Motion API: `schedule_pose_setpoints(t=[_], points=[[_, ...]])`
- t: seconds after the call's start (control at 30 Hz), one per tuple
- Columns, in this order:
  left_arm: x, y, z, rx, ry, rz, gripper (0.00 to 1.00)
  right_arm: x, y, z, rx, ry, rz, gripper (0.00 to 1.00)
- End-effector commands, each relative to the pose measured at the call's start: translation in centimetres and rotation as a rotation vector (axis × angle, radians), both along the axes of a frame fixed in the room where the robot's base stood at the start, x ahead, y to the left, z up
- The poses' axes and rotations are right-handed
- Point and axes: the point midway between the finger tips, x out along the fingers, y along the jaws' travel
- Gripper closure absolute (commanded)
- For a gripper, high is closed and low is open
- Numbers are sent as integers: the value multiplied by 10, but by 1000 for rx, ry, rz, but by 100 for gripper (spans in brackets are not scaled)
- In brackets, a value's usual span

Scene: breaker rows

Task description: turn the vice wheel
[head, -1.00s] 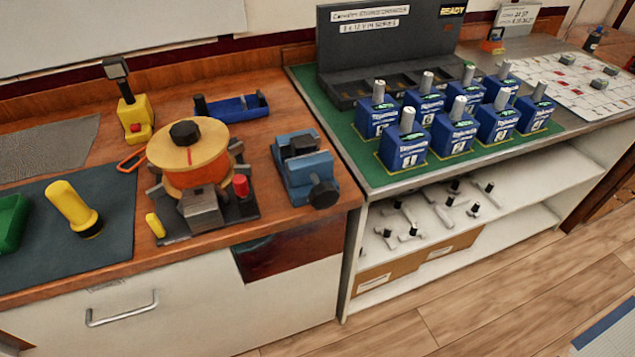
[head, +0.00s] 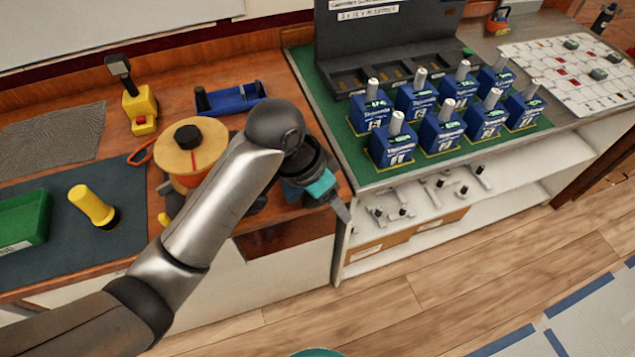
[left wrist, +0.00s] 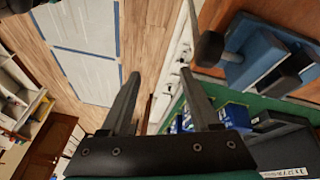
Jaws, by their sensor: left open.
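The blue vice (head: 291,191) stands at the right end of the wooden bench, mostly hidden behind my left arm in the head view. In the left wrist view the vice (left wrist: 262,55) shows at the upper right, with its dark round wheel (left wrist: 208,48) on the side toward the fingers. My left gripper (head: 345,212) is over the bench's front right corner, close to the vice. In the left wrist view the gripper (left wrist: 160,78) is open and empty. The wheel is to the right of the fingertips and apart from them. My right gripper is not in view.
A wooden spool (head: 190,150) stands left of the vice, partly behind my arm. Several blue breaker blocks (head: 440,130) stand on the green mat at the right. A white shelf (head: 500,175) with metal handles is below. The floor in front is clear.

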Motion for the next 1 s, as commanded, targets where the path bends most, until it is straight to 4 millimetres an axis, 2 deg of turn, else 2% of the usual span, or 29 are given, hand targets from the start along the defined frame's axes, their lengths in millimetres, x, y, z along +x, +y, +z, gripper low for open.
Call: schedule_pose_setpoints(t=[0.03,0.17,0.4,0.6,0.77,0.87,1.0], points=[[8,-2,12,30,-8,-51,38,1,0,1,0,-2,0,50],[22,-4,32,116,-2,-162,38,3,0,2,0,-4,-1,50],[46,11,71,283,14,-285,38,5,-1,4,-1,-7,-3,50],[56,21,89,356,27,-315,38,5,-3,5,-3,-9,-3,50],[57,23,83,367,33,-319,38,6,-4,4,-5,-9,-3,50],[56,23,68,368,33,-318,38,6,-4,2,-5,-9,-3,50],[56,23,38,367,35,-318,38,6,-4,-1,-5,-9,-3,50]])
